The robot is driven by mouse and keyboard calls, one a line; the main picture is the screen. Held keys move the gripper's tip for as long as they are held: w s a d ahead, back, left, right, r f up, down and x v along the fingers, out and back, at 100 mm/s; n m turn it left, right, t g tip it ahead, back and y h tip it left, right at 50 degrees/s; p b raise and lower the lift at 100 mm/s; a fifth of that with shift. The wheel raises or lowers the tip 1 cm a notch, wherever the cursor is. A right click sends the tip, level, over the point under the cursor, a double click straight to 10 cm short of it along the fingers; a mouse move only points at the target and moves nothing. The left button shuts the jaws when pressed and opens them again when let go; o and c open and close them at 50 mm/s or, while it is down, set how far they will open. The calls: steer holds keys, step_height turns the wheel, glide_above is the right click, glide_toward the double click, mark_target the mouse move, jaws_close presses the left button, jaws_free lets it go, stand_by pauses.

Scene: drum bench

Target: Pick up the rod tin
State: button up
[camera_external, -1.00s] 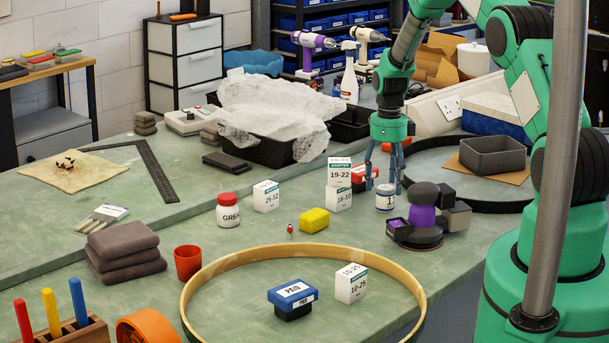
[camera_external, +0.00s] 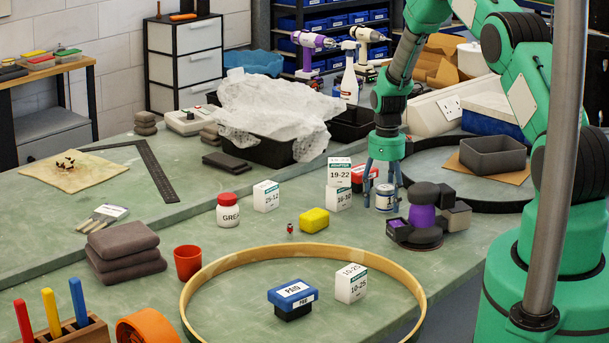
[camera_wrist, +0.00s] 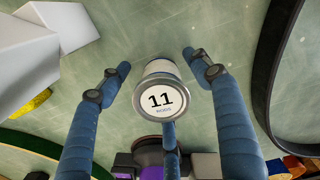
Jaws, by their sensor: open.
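The rod tin (camera_external: 385,203) is a small white can with a blue-grey band, standing upright on the green bench. In the wrist view the tin (camera_wrist: 161,99) carries a round label reading 11 and small lettering. My gripper (camera_external: 385,190) is open, pointing down, with its blue fingers spread around the tin. In the wrist view my gripper (camera_wrist: 156,62) has one finger to the left of the tin, one to the right and one below. Gaps show between the tin and the left and right fingertips; whether the lower finger touches it I cannot tell.
A sander with a purple body (camera_external: 422,217) stands close to the right of the tin. Stacked white boxes (camera_external: 338,199) and a red box (camera_external: 364,175) are near on the left. A black ring (camera_external: 487,206) lies behind right. A yellow block (camera_external: 314,220) sits further left.

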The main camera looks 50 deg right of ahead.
mark_target(385, 186)
stand_by(0.3)
steer(key=c, duration=1.3)
steer(key=shift+r, duration=5)
